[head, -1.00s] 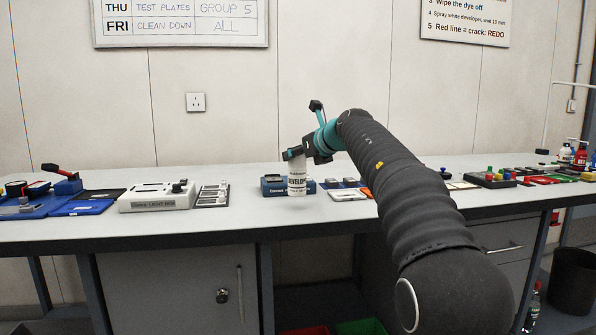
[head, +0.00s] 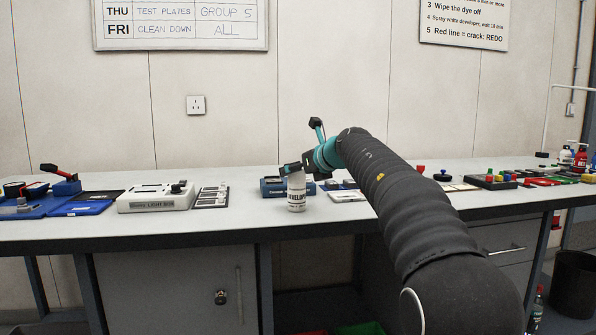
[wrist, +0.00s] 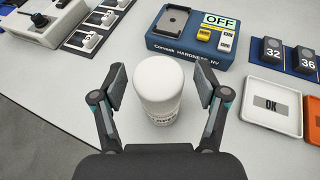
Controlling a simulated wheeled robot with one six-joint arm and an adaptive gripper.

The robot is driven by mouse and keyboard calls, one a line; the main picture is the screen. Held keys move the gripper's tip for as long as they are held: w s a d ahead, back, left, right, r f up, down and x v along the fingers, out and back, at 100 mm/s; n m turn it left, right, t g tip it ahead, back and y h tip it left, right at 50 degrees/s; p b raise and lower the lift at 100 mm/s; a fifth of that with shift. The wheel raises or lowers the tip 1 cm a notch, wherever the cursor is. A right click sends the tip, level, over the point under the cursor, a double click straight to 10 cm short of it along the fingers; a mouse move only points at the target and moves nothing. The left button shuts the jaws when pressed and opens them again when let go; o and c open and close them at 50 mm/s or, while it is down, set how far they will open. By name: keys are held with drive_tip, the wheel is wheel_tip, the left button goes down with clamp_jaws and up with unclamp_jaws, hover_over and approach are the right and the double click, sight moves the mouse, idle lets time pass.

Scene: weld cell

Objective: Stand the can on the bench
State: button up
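The white can (head: 296,194), with dark developer lettering, stands upright on the grey-white bench (head: 225,228), near its front edge. In the wrist view the can (wrist: 159,88) is between the two fingers of my gripper (wrist: 161,87), with a visible gap on each side. My gripper is open around the can and not touching it. In the head view my gripper (head: 292,168) is at the can's top, partly covering it.
A blue hardness block box (wrist: 195,38) sits just behind the can.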

drive_tip(key=shift+r, duration=0.1)
drive_tip(key=v, duration=1.2)
drive_tip(key=shift+b, duration=0.35)
drive_tip(key=shift+r, duration=0.1)
